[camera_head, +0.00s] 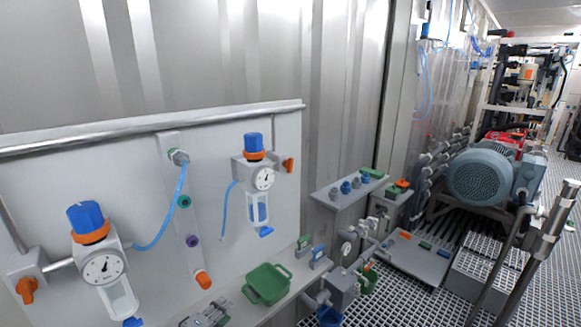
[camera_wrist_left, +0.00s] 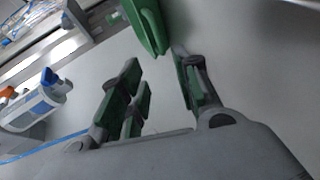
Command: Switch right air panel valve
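The air panel (camera_head: 225,130) is a pale wall plate with two blue-capped regulators. The right regulator (camera_head: 257,178) has a round gauge, and a small orange valve handle (camera_head: 289,164) sits at its right side. The left regulator (camera_head: 100,265) has a gauge and another orange valve handle (camera_head: 26,290) at its left. My left gripper (camera_head: 212,312) is at the bottom edge of the head view, below the panel and well apart from the right valve. In the left wrist view its green-padded fingers (camera_wrist_left: 160,88) are spread and empty. My right gripper is not seen.
A green basket (camera_head: 268,284) stands on the ledge right of my left gripper and shows in the left wrist view (camera_wrist_left: 147,25). Blue hoses (camera_head: 165,222) hang from the panel. Pipes and a meter box (camera_head: 342,290) stand farther right. A large motor (camera_head: 484,178) is behind.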

